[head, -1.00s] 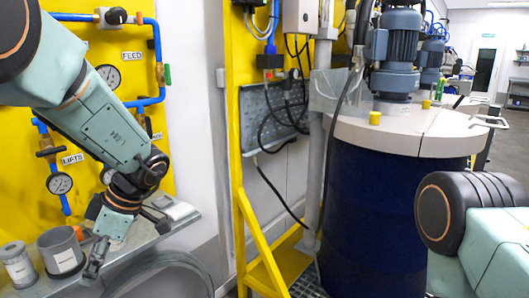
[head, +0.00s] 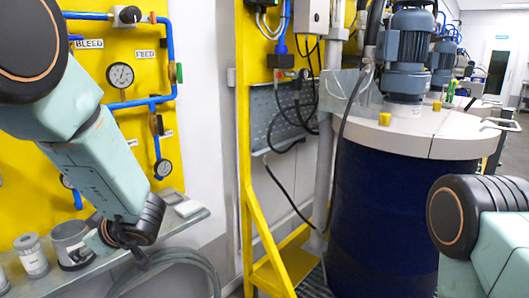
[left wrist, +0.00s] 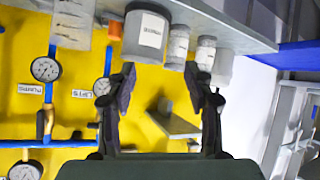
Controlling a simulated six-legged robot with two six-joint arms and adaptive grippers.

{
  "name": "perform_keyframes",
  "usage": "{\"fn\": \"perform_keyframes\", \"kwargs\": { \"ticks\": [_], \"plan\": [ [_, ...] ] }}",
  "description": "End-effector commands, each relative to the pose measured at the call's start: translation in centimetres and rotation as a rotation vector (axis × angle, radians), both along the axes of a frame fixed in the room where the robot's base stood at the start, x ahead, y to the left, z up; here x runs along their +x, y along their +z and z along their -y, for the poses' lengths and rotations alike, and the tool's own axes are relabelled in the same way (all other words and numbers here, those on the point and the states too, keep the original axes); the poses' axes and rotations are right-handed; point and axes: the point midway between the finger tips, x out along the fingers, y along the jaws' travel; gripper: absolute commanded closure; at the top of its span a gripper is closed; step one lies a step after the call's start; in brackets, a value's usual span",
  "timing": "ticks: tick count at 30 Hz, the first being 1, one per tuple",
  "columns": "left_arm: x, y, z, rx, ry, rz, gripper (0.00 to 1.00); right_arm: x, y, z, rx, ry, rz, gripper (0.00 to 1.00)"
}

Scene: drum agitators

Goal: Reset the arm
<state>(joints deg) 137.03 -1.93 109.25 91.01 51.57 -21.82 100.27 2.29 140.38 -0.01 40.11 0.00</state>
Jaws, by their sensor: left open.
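My left arm (head: 95,165) comes in from the left in the head view, bent down in front of the yellow gauge panel. Its wrist is over the grey shelf, beside a grey labelled cup (head: 72,240). My left gripper (left wrist: 163,85) is open in the left wrist view, with nothing between its fingers. In the head view its fingers are mostly hidden. My right arm (head: 480,225) shows only in part at the lower right; its gripper is out of view.
The yellow panel (head: 110,30) carries gauges and blue pipes. A grey shelf (head: 185,228) holds several containers, which appear upside down in the left wrist view. A dark blue drum (head: 385,220) with motors stands right. A yellow frame (head: 245,150) stands between.

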Motion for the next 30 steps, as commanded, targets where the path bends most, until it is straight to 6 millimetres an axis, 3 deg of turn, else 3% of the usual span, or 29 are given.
{"fn": "perform_keyframes", "kwargs": {
  "ticks": [8,14,17,21,27,30],
  "plan": [
    [-1.0,-7.5,2.6,0.036,-0.391,-0.161,0.48,0.0,-0.4,0.0,0.0,0.0,0.0,0.65],
    [-4.7,-14.5,6.3,-0.033,-0.684,-0.326,0.48,0.0,-0.6,0.0,0.0,0.0,0.0,0.65],
    [-8.0,-18.2,8.5,-0.097,-0.83,-0.423,0.48,0.0,-0.8,0.0,0.0,0.0,0.0,0.65],
    [-14.6,-23.1,11.9,-0.222,-1.031,-0.579,0.48,0.0,-1.1,0.0,0.0,0.0,0.0,0.65],
    [-25.6,-27.6,15.7,-0.416,-1.255,-0.789,0.48,0.0,-1.5,0.0,0.0,0.0,0.0,0.65],
    [-30.0,-28.8,16.3,-0.491,-1.281,-0.863,0.48,0.0,-1.6,0.0,0.0,0.0,0.0,0.65]
  ]
}}
